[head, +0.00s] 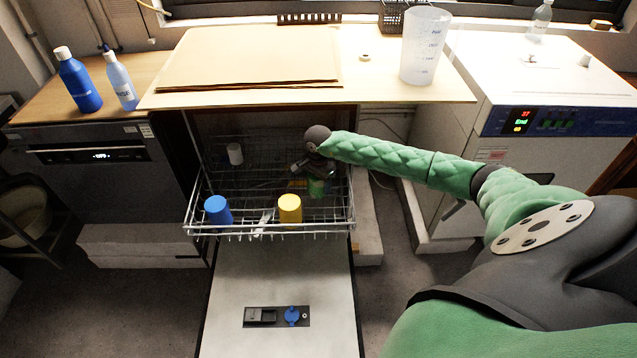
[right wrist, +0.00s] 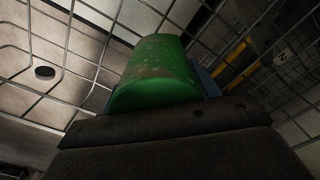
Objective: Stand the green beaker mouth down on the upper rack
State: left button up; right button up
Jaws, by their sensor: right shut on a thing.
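The green beaker (head: 317,188) is at the right side of the pulled-out upper rack (head: 250,235), partly hidden by my right gripper (head: 314,172). In the right wrist view the green beaker (right wrist: 160,72) fills the space between the jaws, with rack wires close around it. My right gripper is shut on it. Which way its mouth faces, and whether it touches the rack floor, I cannot tell. My left gripper is not in view.
A blue cup (head: 217,209) and a yellow cup (head: 290,208) stand at the rack's front, with a pale utensil (head: 264,221) between them. A white cup (head: 235,154) is farther back. The door (head: 281,280) hangs open below. The worktop (head: 400,93) lies above the rack.

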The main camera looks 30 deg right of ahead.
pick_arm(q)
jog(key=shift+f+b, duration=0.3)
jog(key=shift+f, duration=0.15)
pick_arm(e)
jog(key=shift+f, duration=0.3)
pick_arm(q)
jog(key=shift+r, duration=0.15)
pick_arm(e)
jog(key=o, duration=1)
jog(key=shift+o, duration=0.2)
notch_tip(320, 180, up, 7)
jog(key=shift+r+b, duration=0.1)
jog(key=shift+b, duration=0.85)
jog(key=shift+r, duration=0.3)
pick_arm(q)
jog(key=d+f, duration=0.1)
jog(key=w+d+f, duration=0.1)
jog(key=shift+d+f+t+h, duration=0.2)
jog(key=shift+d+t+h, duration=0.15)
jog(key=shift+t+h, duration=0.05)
